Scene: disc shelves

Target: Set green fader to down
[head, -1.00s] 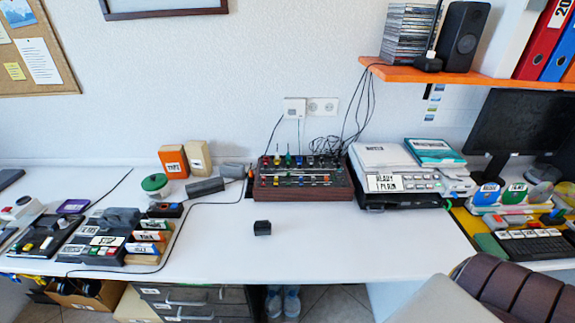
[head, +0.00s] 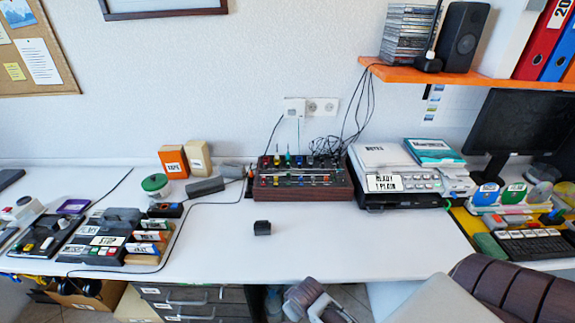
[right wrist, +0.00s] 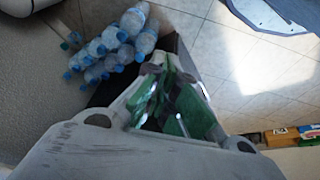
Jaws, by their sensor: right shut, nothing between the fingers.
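A mixer-like console (head: 320,193) with a dark wood front and rows of small coloured knobs or faders stands at the back middle of the desk. A small green cap (head: 288,160) shows in its upper left part; it is too small to tell its position or whether it is the fader. My right arm shows at the bottom edge in the head view, well below and apart from the console. In the right wrist view my right gripper (right wrist: 172,100) is shut and empty, with green finger pads over the floor. My left gripper is not in view.
A small black block (head: 262,228) sits on the white desk (head: 310,250) in front of the console. A printer-like machine (head: 400,195) stands to its right, grey boxes and cables to its left. Water bottles (right wrist: 115,45) stand on the floor in the right wrist view.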

